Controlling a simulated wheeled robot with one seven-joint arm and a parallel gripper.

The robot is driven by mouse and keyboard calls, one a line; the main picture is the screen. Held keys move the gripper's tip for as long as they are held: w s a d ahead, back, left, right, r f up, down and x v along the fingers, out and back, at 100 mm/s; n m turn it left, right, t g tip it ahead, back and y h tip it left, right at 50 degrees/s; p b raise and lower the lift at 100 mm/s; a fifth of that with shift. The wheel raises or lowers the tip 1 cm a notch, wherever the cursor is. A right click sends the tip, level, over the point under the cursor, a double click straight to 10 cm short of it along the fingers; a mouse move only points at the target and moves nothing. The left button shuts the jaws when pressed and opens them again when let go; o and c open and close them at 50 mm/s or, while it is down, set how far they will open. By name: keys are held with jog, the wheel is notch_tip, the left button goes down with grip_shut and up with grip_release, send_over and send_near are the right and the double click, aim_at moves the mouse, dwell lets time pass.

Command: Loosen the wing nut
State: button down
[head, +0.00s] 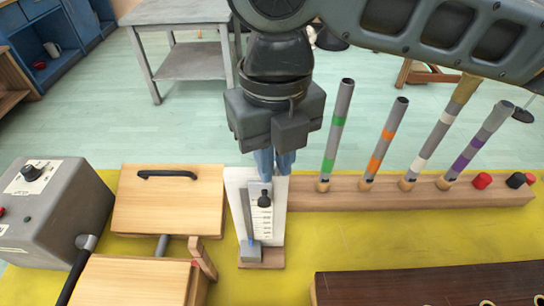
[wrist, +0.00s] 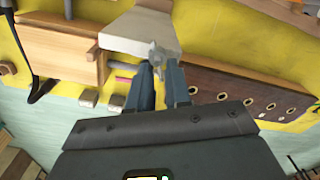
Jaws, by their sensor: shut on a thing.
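A narrow upright board with a scale (head: 276,190) stands on a small wooden base on the yellow bench top, with a black knob (head: 264,199) on its front. My gripper (head: 273,168) points down at the board's top end. In the wrist view the wing nut (wrist: 157,54) is a small grey metal piece at the end of the pale board (wrist: 140,32). My gripper (wrist: 158,70) is shut on it, one blue-grey finger on each side. In the head view my gripper hides the wing nut.
A wooden rail (head: 330,200) with several striped upright tubes stands close on the right. A grey box with a dial (head: 50,210) and wooden boxes (head: 168,200) stand on the left. A dark board with holes (head: 430,285) lies at the front right. Bare yellow bench top (head: 370,238) lies between.

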jog(key=shift+w+n, duration=0.1)
jog(key=shift+n, duration=0.4)
jog(key=shift+w+d+n+b, duration=0.1)
jog(key=shift+d+n+b, duration=0.05)
jog(key=shift+n, duration=0.85)
jog(key=shift+w+d+n+b, duration=0.1)
jog(key=shift+n+b, duration=0.05)
jog(key=shift+n, duration=0.85)
jog(key=n, duration=0.4)
jog(key=shift+w+d+r+b, duration=0.1)
jog(key=shift+w+d+b, duration=0.05)
jog(key=shift+b, duration=0.2)
jog(key=c, duration=1)
grip_release()
